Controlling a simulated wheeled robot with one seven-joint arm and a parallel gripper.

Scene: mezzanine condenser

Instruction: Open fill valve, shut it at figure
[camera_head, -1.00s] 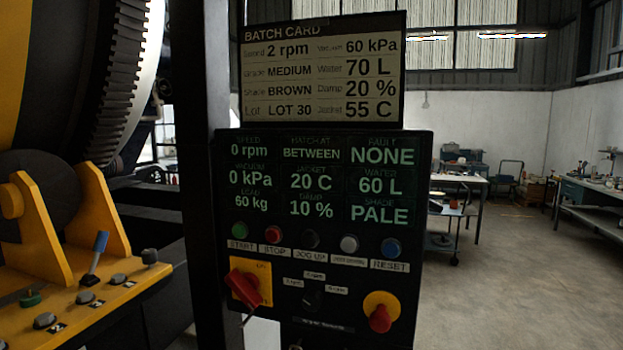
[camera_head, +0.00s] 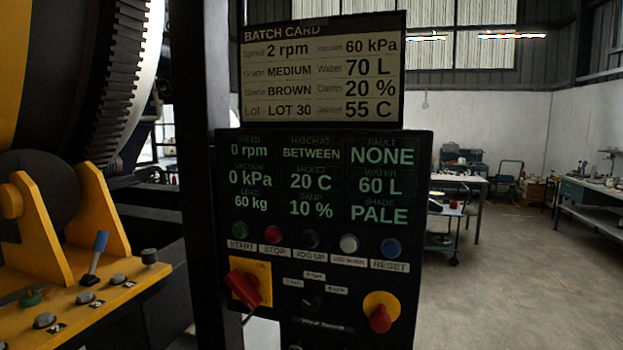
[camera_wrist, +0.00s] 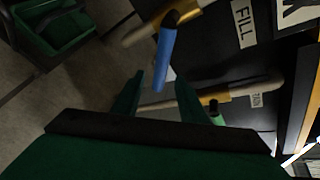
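The fill valve's blue lever (camera_wrist: 165,55) shows in the wrist view, at a brass-coloured pipe beside a "FILL" label (camera_wrist: 242,22). My gripper (camera_wrist: 158,82) has its two dark green fingers apart, and the lower end of the blue lever appears between their tips. I cannot tell whether they touch it. In the head view the display panel (camera_head: 323,185) reads water 60 L, speed 0 rpm, vacuum 0 kPa and fault none. The batch card (camera_head: 320,70) above it gives water 70 L. My gripper is not visible in the head view.
A second pipe (camera_wrist: 235,92) with a green handle (camera_wrist: 214,108) lies below the fill valve in the wrist view. A green bin (camera_wrist: 60,30) is at upper left. In the head view, a yellow console (camera_head: 90,305) stands left and open floor (camera_head: 510,270) lies right.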

